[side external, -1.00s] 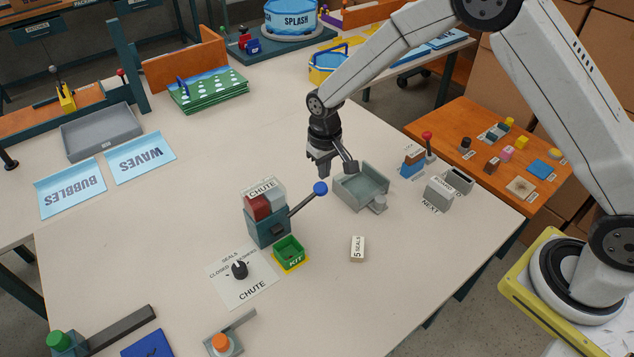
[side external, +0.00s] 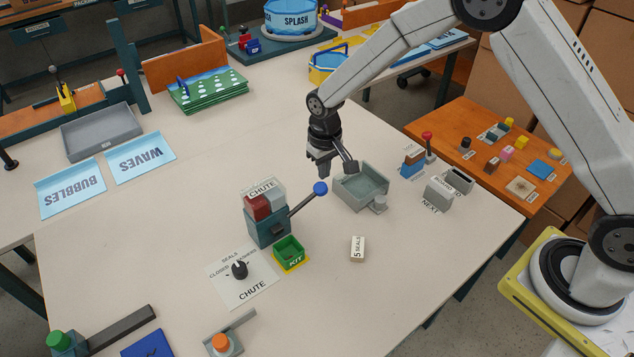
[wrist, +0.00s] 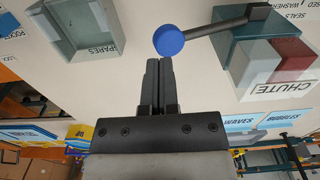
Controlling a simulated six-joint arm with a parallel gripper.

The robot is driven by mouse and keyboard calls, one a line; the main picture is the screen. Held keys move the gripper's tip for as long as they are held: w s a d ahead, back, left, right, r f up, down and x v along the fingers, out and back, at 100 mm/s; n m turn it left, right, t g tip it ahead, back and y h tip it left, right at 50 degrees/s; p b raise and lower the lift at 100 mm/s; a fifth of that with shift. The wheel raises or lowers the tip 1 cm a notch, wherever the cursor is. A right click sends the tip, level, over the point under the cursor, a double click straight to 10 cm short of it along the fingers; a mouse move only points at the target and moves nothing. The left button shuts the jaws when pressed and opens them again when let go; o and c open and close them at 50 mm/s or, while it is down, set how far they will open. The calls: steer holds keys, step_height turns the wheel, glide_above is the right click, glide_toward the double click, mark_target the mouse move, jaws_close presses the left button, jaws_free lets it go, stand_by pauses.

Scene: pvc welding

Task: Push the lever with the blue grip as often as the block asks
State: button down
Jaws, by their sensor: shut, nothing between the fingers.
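The chute box (side external: 266,222), with red and grey bins on top, stands in the middle of the table. Its lever ends in a round blue grip (side external: 320,188) and points up to the right. The blue grip also shows in the wrist view (wrist: 169,40), just beyond the fingertips. My gripper (side external: 327,170) is shut and empty, close behind the blue grip; in the wrist view its fingers (wrist: 158,62) are together. I cannot tell whether they touch the grip. The block (side external: 357,249) reads "5 SEALS" and lies on the table. A green KIT box (side external: 289,252) stands beside the chute.
A grey-green spares tray (side external: 361,188) sits right of the lever. A black knob (side external: 239,269) on a labelled plate stands in front of the chute. A red-topped lever (side external: 427,142) and a grey NEXT block (side external: 438,193) are at the right. The table's centre back is clear.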

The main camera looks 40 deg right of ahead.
steer(key=shift+f, duration=4.05)
steer(key=shift+r, duration=4.55)
steer(key=shift+r, duration=0.1)
step_height(320, 180, up, 5)
steer(key=shift+r, duration=0.15)
